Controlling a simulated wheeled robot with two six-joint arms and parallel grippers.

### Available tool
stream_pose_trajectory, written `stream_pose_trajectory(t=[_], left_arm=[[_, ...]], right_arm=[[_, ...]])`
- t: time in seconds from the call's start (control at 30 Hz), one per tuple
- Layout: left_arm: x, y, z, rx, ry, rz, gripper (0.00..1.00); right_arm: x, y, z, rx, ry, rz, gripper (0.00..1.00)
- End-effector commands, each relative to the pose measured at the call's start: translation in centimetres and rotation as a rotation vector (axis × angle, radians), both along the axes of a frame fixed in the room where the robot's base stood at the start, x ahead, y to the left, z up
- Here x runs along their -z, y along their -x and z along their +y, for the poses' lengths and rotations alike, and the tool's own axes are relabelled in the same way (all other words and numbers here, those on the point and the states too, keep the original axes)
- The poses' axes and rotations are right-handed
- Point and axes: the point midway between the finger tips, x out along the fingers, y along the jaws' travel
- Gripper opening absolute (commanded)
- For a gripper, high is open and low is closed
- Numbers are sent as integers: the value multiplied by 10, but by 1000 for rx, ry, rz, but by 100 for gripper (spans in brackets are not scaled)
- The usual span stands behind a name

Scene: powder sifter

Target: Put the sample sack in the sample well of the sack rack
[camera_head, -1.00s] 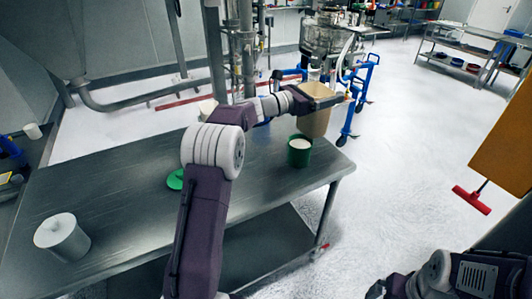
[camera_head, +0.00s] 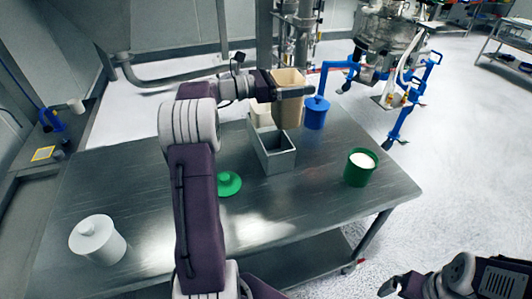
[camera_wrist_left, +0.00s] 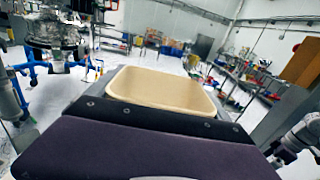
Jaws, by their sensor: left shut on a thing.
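The tan, open-topped sample sack (camera_head: 288,112) hangs upright in my left gripper (camera_head: 296,92), which is shut on its upper part. Its open mouth (camera_wrist_left: 165,86) fills the middle of the left wrist view, and it looks empty from there. The grey metal sack rack (camera_head: 276,160) stands on the table. The sack appears above or just behind the rack's far part; I cannot tell the exact gap. A cream sack (camera_head: 260,115) is at the rack's far left, partly hidden. The near well looks empty. My right gripper (camera_head: 391,286) is at the bottom right, away from the table.
On the steel table (camera_head: 150,190) are a green cup of white powder (camera_head: 360,167), a green lid (camera_head: 228,183), a blue lidded container (camera_head: 316,113) and a white lidded jar (camera_head: 97,239). The front middle of the table is clear.

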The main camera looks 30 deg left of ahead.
Motion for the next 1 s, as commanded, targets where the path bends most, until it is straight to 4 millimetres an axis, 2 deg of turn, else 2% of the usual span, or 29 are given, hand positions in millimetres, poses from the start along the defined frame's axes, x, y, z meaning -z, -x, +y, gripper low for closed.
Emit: stream_pose_trajectory(t=[0.03, 0.1, 0.2, 0.33, 0.37, 0.6, 0.7, 0.83, 1.0], left_arm=[[-3, 3, 13, -26, -2, -4, 17], [-4, 7, 26, -53, -4, -7, 17], [-4, 8, 35, -70, -5, -7, 17], [2, 8, 35, -71, -4, -6, 17], [7, 8, 35, -71, -3, -4, 17], [83, 8, 34, -70, 1, -1, 17], [109, 9, 34, -70, -1, -3, 17], [128, 9, 33, -70, -3, -5, 17], [134, 9, 33, -70, -5, -7, 17]], right_arm=[[0, 0, 0, 0, 0, 0, 100], [0, 0, 0, 0, 0, 0, 100], [0, 0, 0, 0, 0, 0, 100], [1, 0, 0, 0, 0, 0, 100], [3, 0, 0, 0, 0, 0, 100], [14, 0, 0, 0, 0, 0, 100], [16, 0, 0, 0, 0, 0, 100], [17, 0, 0, 0, 0, 0, 100], [17, 0, 0, 0, 0, 0, 100]])
